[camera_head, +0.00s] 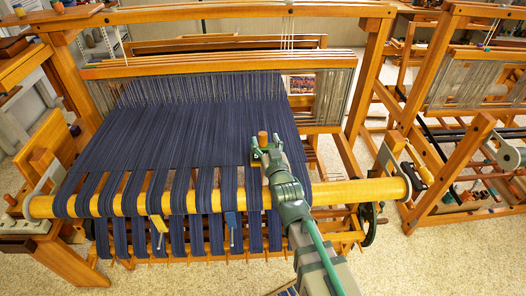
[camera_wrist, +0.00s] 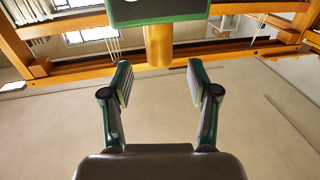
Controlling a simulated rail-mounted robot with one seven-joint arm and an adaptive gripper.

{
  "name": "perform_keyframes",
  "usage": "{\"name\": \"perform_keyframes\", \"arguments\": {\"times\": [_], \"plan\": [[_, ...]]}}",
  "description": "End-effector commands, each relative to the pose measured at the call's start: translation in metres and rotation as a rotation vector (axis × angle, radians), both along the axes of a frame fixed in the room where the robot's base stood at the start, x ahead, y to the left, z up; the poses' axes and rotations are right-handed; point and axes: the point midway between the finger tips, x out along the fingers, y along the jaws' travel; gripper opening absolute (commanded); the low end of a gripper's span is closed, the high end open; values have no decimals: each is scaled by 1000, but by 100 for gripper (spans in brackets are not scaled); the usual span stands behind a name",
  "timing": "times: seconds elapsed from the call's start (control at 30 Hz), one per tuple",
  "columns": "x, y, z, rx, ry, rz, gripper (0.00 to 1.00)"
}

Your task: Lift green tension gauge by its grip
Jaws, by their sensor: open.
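The green tension gauge (camera_wrist: 130,14) is at the top of the wrist view, partly cut off by the frame edge, with a green edge and a dark and white face. Its orange-brown cylindrical grip (camera_wrist: 158,46) points down toward my gripper (camera_wrist: 159,72). My gripper is open, with one finger to each side of the grip's line and clear space on both sides. The grip's lower end is about level with the fingertips. In the head view, a small orange end (camera_head: 263,138) shows at my gripper, over the dark blue warp; the gauge's body cannot be made out there.
The loom's dark blue warp (camera_head: 190,130) runs over a yellow front beam (camera_head: 140,200), which my arm crosses. A yellow tag (camera_head: 159,224) and a blue tag (camera_head: 231,219) hang below it. Another wooden loom (camera_head: 455,150) stands at right; carpet (camera_head: 440,260) lies open in front.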

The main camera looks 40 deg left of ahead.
Motion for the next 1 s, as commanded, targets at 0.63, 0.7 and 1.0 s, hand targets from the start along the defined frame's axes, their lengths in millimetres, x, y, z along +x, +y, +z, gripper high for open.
{"name": "perform_keyframes", "arguments": {"times": [0.63,0.7,1.0], "plan": [[26,33,0,-1,-1,0,46],[26,33,0,0,0,0,35],[26,33,0,-1,-1,0,0]]}}
